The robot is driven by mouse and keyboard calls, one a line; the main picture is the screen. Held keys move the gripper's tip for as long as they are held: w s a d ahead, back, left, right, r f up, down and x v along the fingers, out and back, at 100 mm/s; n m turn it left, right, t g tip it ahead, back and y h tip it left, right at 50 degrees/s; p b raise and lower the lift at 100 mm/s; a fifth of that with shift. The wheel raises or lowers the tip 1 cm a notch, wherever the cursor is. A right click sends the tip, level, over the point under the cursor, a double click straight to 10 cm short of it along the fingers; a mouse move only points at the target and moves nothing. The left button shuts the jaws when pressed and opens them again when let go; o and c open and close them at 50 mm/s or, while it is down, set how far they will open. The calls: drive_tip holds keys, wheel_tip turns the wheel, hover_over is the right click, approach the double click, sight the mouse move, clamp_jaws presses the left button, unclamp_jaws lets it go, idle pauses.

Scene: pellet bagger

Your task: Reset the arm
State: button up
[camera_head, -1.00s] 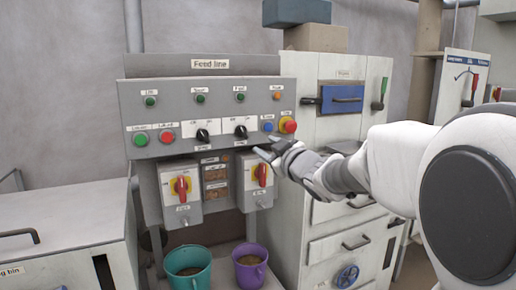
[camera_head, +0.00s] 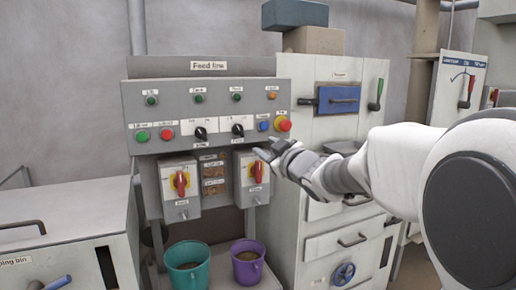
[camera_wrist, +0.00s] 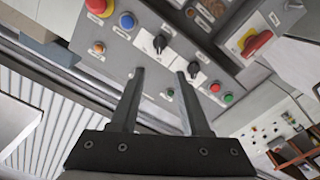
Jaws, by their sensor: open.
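My gripper (camera_head: 266,148) is open and empty in front of the grey Feed line panel (camera_head: 200,92), near the right red-and-yellow rotary switch (camera_head: 256,171). In the wrist view the two dark fingers of my gripper (camera_wrist: 164,85) stand apart with nothing between them. Two black selector knobs (camera_wrist: 160,43) lie beyond the fingertips there. I cannot tell whether a finger touches the panel. My arm comes in from the right of the head view.
A teal bucket (camera_head: 188,269) and a purple bucket (camera_head: 248,264) stand below the panel. A white cabinet with a blue-fronted hatch (camera_head: 340,99) stands right of it. A grey bin (camera_head: 65,225) is at the left. A red-and-yellow mushroom button (camera_head: 283,123) sits at the panel's right end.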

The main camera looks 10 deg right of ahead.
drive_tip(key=s+d+f+m+g+h, duration=0.2)
drive_tip(key=s+d+f+m+h, duration=0.15)
drive_tip(key=s, duration=0.45)
drive_tip(key=s+d+f+m+g+h, duration=0.3)
drive_tip(key=s+m, duration=0.1)
drive_tip(key=s, duration=0.4)
drive_tip(key=s+a+f+m+g, duration=0.1)
drive_tip(key=s+f+g, duration=0.3)
drive_tip(key=s, duration=0.6)
drive_tip(key=s+a+f+m+g, duration=0.1)
drive_tip(key=s+f+g, duration=0.1)
drive_tip(key=s+f, duration=0.6)
wheel_tip(320, 180, up, 20)
drive_tip(key=s+p, duration=0.2)
drive_tip(key=p, duration=1.7)
drive_tip(key=shift+s+a+g+y, duration=0.3)
drive_tip(key=shift+s+y, duration=0.1)
drive_tip(key=shift+y, duration=0.05)
